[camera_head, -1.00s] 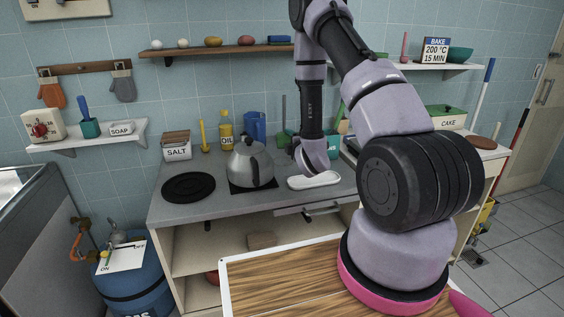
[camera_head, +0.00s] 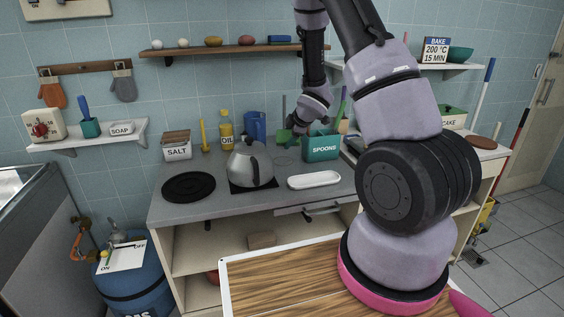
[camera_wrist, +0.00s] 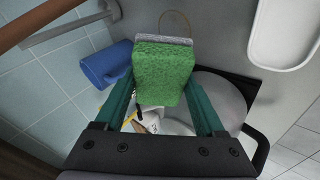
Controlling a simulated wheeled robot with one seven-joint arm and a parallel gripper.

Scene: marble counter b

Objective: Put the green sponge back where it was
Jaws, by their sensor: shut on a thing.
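The green sponge (camera_wrist: 163,72), with a pale layer along its far edge, sits between the green fingers of my gripper (camera_wrist: 163,82) in the wrist view. The fingers are shut on its two sides, and it is held above the grey counter. In the head view my gripper (camera_head: 287,137) is over the back of the counter, right of the blue mug and left of the teal SPOONS box (camera_head: 321,147). I cannot clearly make out the sponge there. A thin round outline (camera_wrist: 174,13) shows on the counter beyond the sponge in the wrist view.
The kettle (camera_head: 250,163) stands left of my gripper, with the blue mug (camera_head: 255,126) and oil bottle (camera_head: 226,130) behind. A white oblong tray (camera_head: 314,180) lies near the front edge. A wooden shelf (camera_head: 225,50) hangs above. Some counter between kettle and SPOONS box is bare.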

